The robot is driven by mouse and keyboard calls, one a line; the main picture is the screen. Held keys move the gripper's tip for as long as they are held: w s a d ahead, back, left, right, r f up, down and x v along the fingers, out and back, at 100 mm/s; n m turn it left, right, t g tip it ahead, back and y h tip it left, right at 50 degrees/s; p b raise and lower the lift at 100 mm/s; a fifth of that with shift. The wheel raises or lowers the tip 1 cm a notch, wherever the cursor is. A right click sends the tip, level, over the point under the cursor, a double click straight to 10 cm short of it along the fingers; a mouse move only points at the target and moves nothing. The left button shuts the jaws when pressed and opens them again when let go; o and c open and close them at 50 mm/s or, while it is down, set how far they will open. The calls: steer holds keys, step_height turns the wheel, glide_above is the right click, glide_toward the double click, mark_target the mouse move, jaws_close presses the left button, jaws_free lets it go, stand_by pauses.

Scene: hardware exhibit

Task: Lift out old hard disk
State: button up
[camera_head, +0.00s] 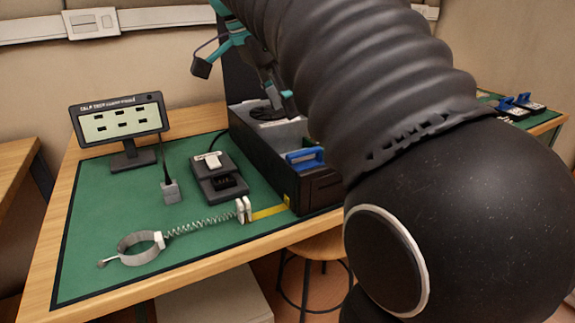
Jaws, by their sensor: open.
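A dark, long open-topped case (315,190) stands on the green mat. A blue-handled unit (305,157) sits at its front end, and this looks like a hard disk caddy; I cannot tell if it is the old disk. My gripper (245,86) has teal and black fingers spread apart. It is open, over the back part of the case, behind the blue handle and apart from it. My black ribbed arm hides the right part of the case and part of the gripper.
A display on a stand (118,118), a dock-like device (218,178) and a wrist strap with coiled cord (140,248) lie on the green mat (100,220). More blue-handled units (520,103) rest on a table at right. A stool (315,250) stands below.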

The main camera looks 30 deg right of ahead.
mark_target(304, 151)
steer(key=b+x, duration=0.1)
steer(key=x, duration=1.1)
steer(key=shift+f, duration=0.1)
jaws_close()
